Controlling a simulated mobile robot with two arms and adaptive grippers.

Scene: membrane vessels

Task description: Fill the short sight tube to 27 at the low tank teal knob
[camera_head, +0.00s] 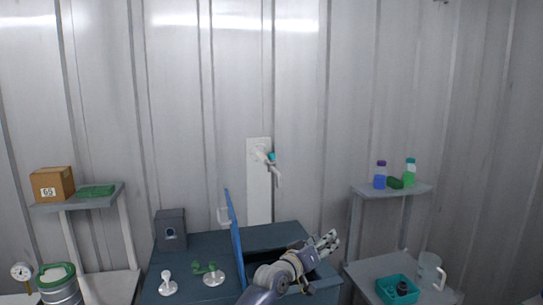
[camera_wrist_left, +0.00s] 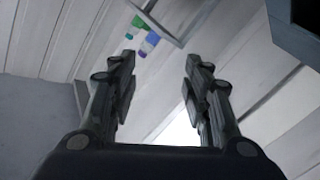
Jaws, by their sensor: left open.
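A white tap with a teal knob (camera_head: 272,157) is mounted on a white wall panel (camera_head: 259,205) in the head view; its spout points down. No sight tube or scale reading can be made out. My right gripper is not in view.
A dark blue cabinet (camera_head: 197,240) bears a grey box (camera_head: 171,229) and white and green fittings. Bottles (camera_head: 380,176) stand on a right shelf, also in the left wrist view (camera_wrist_left: 148,42). Below are a teal tray (camera_head: 397,299) and a clear jug (camera_head: 430,268). A carton (camera_head: 52,184) stands left.

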